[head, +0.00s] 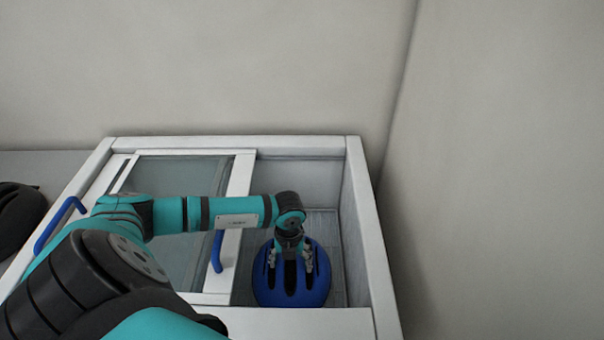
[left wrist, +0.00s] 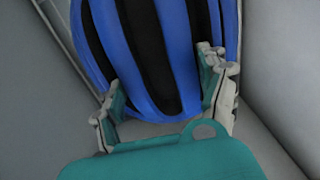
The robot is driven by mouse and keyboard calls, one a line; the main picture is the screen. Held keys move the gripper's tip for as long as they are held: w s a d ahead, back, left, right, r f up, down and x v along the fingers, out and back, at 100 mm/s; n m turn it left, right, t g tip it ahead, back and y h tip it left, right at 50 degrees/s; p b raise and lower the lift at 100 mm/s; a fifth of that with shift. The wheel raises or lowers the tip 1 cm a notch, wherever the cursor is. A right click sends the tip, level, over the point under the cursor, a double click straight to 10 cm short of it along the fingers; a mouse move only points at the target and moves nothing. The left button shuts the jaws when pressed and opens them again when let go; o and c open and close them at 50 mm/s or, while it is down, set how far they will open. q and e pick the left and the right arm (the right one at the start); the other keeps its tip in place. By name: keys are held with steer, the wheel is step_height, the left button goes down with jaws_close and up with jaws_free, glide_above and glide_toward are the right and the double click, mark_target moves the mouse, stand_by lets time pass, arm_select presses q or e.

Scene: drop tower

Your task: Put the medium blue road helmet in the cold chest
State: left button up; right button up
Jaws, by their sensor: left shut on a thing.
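The blue road helmet (head: 291,288) with dark vents is inside the open right part of the cold chest (head: 359,230), low down near its front wall. My left gripper (head: 291,262) reaches down into the chest from above and is shut on the helmet. In the left wrist view the helmet (left wrist: 158,50) sits between the two fingers of the left gripper (left wrist: 160,95). I cannot tell whether the helmet touches the chest floor. My right gripper is not in view.
The chest's sliding glass lid (head: 180,175) covers the left part. Blue handles (head: 60,224) are on the lids. A dark object (head: 18,215) is at the far left edge. Walls stand close behind and to the right of the chest.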

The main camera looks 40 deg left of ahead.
mark_target(303, 272)
arm_select(q)
steer(key=d, duration=0.1)
steer(key=d+p, duration=0.1)
steer(key=d, duration=0.2)
steer(key=shift+d+f+p, duration=0.2)
steer(key=shift+f+p, duration=0.15)
steer(key=shift+f, duration=0.05)
steer(key=shift+a+f, duration=0.1)
steer(key=shift+f, duration=0.6)
steer(key=shift+a, duration=0.1)
steer(key=shift+f, duration=0.1)
steer(key=o, duration=1.7)
